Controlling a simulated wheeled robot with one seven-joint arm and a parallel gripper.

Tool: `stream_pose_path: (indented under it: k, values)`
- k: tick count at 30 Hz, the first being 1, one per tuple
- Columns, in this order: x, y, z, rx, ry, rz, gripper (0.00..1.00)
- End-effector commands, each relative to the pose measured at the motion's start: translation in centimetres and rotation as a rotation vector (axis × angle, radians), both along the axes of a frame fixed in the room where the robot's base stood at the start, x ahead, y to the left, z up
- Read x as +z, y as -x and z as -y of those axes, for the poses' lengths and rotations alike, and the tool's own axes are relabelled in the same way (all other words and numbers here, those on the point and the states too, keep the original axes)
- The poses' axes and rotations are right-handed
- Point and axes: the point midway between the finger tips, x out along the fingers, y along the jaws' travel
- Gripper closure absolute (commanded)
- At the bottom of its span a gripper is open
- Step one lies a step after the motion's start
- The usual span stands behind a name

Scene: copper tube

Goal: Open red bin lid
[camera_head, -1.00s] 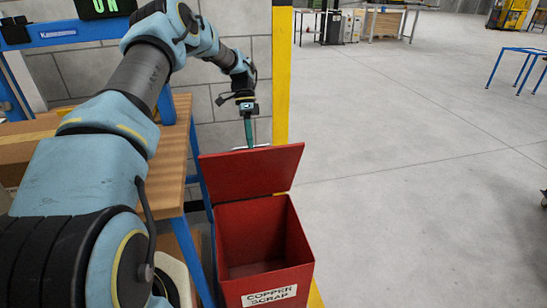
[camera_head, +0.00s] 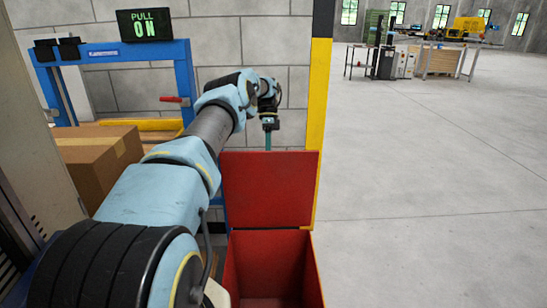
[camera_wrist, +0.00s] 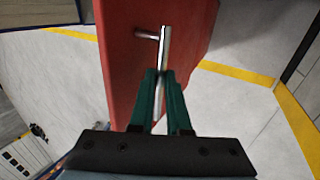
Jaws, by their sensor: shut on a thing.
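The red bin (camera_head: 235,262) stands low in the middle of the head view, with its hollow inside showing. Its red lid (camera_head: 267,190) stands raised at the bin's far edge, about upright, with a flat face toward me. My gripper (camera_head: 268,143) is behind the lid's top edge, and its fingertips are hidden there. In the wrist view my green gripper fingers (camera_wrist: 160,85) are closed on the metal bar handle (camera_wrist: 166,45) of the lid (camera_wrist: 118,62).
A yellow post (camera_head: 318,130) stands just right of the lid. A block wall (camera_head: 225,40) is close behind.

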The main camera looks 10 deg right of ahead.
Motion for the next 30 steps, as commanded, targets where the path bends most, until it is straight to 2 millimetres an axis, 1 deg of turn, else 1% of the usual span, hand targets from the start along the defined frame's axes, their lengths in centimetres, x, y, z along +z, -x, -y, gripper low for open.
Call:
stream_pose_path:
  k: [1, 9, 23, 24, 30]
  values:
    - [-0.69, -0.12, -0.34, 0.001, -0.005, -0.004, 1.00]
    - [-0.68, -0.73, -0.79, 0.000, -0.004, -0.005, 1.00]
    - [-0.64, -0.76, -0.83, 0.000, -0.004, -0.007, 1.00]
    - [-0.64, -0.76, -0.82, 0.000, -0.004, -0.007, 0.82]
    - [-0.40, -0.81, -0.76, 0.000, -0.001, -0.005, 0.59]
